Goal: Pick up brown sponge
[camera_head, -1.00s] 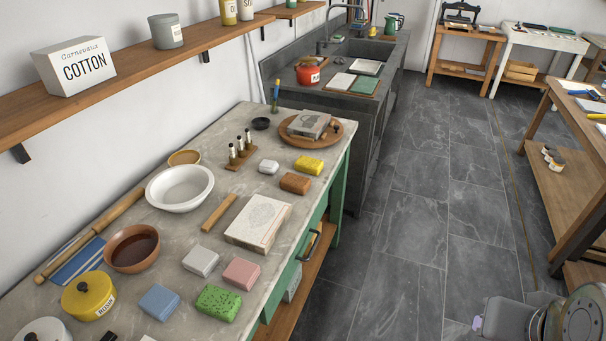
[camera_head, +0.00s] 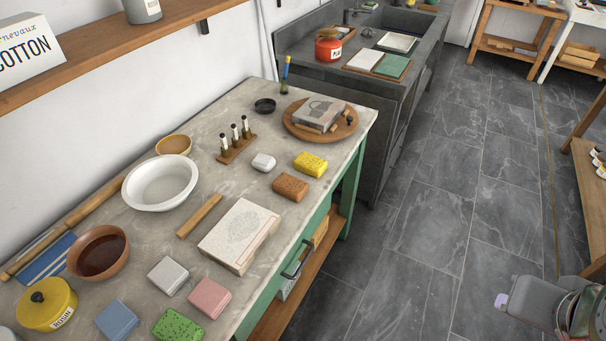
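The brown sponge (camera_head: 290,187) lies flat on the grey stone top of the green workbench (camera_head: 338,151), close to its right edge. A yellow sponge (camera_head: 310,164) lies just behind it, and a small white block (camera_head: 263,162) lies behind it to the left. Nothing covers the brown sponge. Part of my arm shows at the lower right corner, over the floor and well apart from the bench. I cannot make out the fingers of my gripper.
A printed stone slab (camera_head: 238,234), a wooden bar (camera_head: 199,215) and a rack of small bottles (camera_head: 237,144) stand around the sponge. A round wooden board (camera_head: 346,133) lies behind. A wall shelf (camera_head: 127,54) overhangs the left side. The floor (camera_head: 420,225) right of the bench is clear.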

